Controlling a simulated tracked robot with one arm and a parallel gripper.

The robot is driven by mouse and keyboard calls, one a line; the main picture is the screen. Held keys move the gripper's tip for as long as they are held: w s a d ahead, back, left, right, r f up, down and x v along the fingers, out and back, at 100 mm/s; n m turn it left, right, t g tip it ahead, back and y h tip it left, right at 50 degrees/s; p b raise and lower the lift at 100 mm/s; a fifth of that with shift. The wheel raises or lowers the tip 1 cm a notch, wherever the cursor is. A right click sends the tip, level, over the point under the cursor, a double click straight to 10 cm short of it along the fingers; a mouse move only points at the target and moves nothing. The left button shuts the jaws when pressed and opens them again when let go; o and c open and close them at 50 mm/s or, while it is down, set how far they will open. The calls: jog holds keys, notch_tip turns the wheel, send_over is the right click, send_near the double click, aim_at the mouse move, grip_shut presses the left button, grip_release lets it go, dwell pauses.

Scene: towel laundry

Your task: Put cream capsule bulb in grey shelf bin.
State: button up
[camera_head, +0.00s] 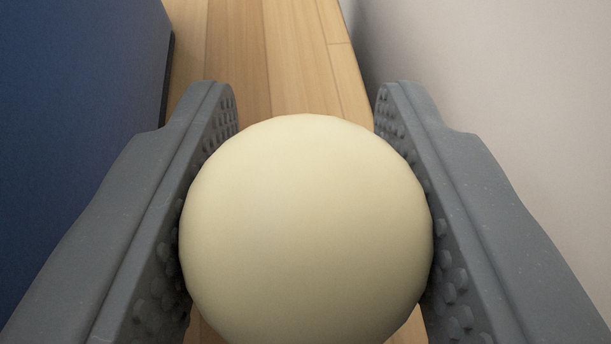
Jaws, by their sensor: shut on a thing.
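The cream capsule bulb (306,230) fills the lower middle of the head camera view, its rounded end facing me. My gripper (306,110) is shut on it, with one grey studded finger on each side touching it. The bulb hides part of the floor behind it. The grey shelf bin is not in view.
A dark blue upright surface (70,120) stands at the left. A pale wall (500,70) runs along the right. Between them is a strip of bare wooden floor (265,60).

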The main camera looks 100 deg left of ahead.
jog(key=o, duration=1)
